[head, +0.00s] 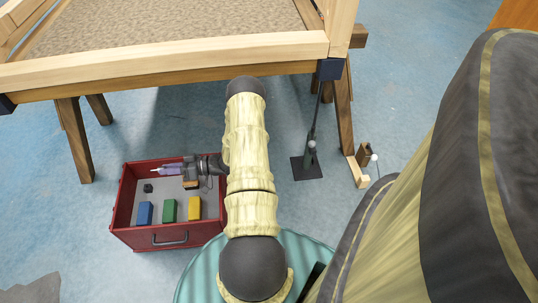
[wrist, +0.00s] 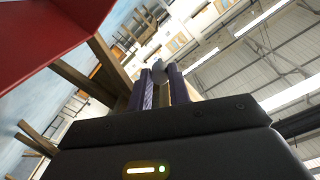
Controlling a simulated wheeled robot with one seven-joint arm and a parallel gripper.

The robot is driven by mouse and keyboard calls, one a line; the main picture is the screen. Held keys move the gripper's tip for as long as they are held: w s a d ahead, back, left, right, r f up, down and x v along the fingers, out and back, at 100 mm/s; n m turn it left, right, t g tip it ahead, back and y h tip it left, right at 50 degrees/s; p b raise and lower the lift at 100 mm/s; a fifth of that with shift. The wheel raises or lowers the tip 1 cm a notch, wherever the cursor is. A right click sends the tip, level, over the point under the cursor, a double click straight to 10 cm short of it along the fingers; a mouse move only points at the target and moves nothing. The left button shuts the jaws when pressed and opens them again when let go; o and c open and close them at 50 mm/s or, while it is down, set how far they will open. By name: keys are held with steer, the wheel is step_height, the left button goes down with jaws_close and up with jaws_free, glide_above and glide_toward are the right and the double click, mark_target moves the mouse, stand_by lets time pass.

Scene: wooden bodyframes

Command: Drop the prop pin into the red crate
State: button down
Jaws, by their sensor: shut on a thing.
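The red crate (head: 171,238) stands on the floor left of my arm in the head view; its red wall (wrist: 45,30) fills the upper left of the wrist view. My gripper (head: 167,169) is over the crate's back part, pointing left, its purple fingers roughly level. In the wrist view my gripper (wrist: 161,76) is shut on a small grey piece, the prop pin (wrist: 158,69), which shows between the fingertips. Most of the pin is hidden by the fingers. In the head view the pin is too small to make out clearly.
A blue block (head: 145,213), a green block (head: 169,211) and a yellow block (head: 194,208) stand in the crate, with a small dark piece (head: 148,188) behind them. A wooden frame (head: 170,64) on trestles stands beyond. A dark stand (head: 307,168) is to the right.

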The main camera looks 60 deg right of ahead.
steer(key=shift+s+d+f, duration=0.1)
steer(key=shift+s+d, duration=0.1)
steer(key=shift+f, duration=0.1)
step_height(320, 180, down, 6)
steer(key=b, duration=0.4)
steer(key=shift+b, duration=0.4)
steer(key=c, duration=1.2)
jaws_free()
steer(key=shift+c, duration=0.2)
